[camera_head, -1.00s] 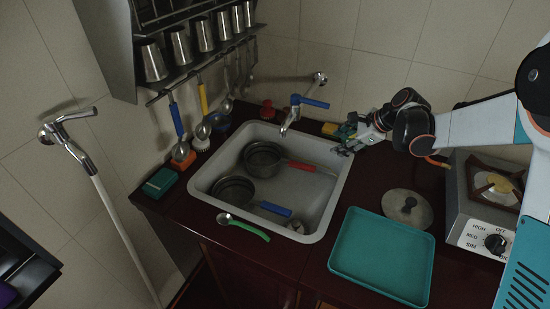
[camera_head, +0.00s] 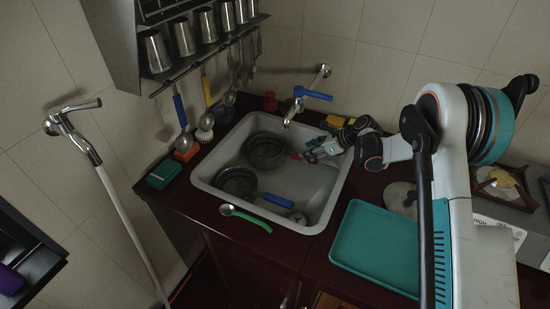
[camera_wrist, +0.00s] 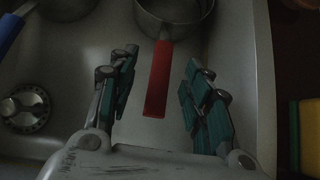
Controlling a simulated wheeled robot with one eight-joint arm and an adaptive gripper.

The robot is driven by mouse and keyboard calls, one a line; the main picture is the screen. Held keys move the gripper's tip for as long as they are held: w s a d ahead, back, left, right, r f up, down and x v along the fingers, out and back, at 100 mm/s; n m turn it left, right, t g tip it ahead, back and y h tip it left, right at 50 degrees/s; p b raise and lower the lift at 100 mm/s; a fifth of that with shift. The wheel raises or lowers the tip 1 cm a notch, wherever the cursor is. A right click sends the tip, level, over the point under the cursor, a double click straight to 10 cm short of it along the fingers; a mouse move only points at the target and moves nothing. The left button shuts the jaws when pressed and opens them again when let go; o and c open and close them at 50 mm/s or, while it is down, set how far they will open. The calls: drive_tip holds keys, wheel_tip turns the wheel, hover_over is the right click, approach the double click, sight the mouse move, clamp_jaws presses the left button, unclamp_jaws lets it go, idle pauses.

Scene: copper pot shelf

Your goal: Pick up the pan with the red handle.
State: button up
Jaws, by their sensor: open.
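The pan with the red handle (camera_head: 265,150) is a dark round pan at the back of the sink. In the wrist view its red handle (camera_wrist: 158,80) points down toward my gripper, with part of the pan's bowl (camera_wrist: 175,15) at the top edge. My gripper (camera_head: 310,153) is over the right side of the sink, beside the handle. In the wrist view my gripper (camera_wrist: 158,85) is open, with one finger on each side of the handle. The handle appears between the fingers and not gripped. In the head view my gripper hides most of the handle.
A second pan (camera_head: 238,181) with a blue handle (camera_head: 278,200) lies at the front of the sink (camera_head: 318,212). The faucet (camera_head: 299,103) stands behind. A green-handled spoon (camera_head: 245,217) lies at the front rim. A teal tray (camera_head: 375,250) is at right. A yellow sponge (camera_wrist: 309,135) lies right of the sink.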

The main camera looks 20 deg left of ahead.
sight(297, 156)
drive_tip(key=shift+w+b+x, duration=0.2)
drive_tip(key=shift+b+x, duration=1)
drive_tip(key=shift+x, duration=2.7)
drive_tip(key=shift+r, duration=0.2)
clamp_jaws()
